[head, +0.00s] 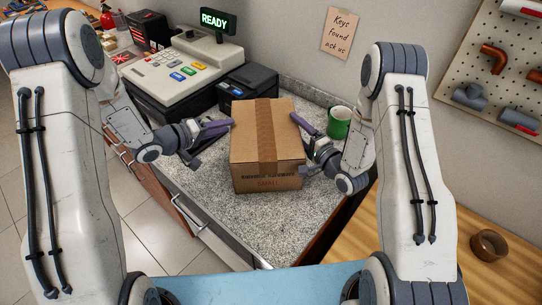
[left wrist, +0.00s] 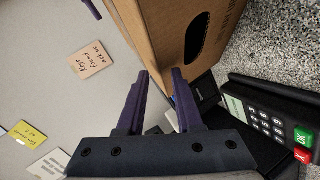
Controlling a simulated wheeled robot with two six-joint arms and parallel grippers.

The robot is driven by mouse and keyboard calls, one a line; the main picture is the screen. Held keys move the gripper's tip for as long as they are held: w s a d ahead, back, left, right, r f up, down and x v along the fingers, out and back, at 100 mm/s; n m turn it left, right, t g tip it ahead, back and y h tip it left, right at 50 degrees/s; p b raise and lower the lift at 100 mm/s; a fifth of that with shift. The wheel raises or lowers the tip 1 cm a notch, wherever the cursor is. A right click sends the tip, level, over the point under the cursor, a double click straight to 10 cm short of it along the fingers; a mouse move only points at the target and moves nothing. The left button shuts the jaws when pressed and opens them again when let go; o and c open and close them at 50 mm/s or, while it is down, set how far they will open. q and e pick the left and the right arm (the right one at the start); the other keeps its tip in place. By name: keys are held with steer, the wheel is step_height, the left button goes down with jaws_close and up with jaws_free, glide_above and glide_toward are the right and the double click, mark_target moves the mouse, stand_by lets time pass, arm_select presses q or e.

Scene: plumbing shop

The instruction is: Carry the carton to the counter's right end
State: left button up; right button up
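The brown cardboard carton (head: 268,150), closed with a tape strip on top, is upright over the speckled counter (head: 215,185) in the head view. I cannot tell whether its base touches the counter. My left gripper (head: 212,143) is at its left side with purple fingers spread and nothing between them. My right gripper (head: 302,143) is at its right side, its fingers apart and partly hidden by the arm and carton. In the left wrist view the carton (left wrist: 155,25) shows a dark hand-hole (left wrist: 195,36), just ahead of the open left fingers (left wrist: 160,82).
Bare counter lies in front.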

arm_select(q)
steer(key=shift+w+a, duration=0.1)
steer(key=shift+a, duration=0.05)
arm_select(e)
steer(key=shift+d+r, duration=0.1)
arm_select(q)
steer(key=shift+a+r, duration=0.1)
arm_select(e)
steer(key=shift+d, duration=0.1)
steer(key=shift+s+d, duration=0.15)
arm_select(q)
steer(key=v, duration=1.1)
steer(key=shift+s+a, duration=0.2)
steer(key=shift+s, duration=0.15)
arm_select(e)
steer(key=v, duration=1.1)
steer(key=shift+s, duration=0.3)
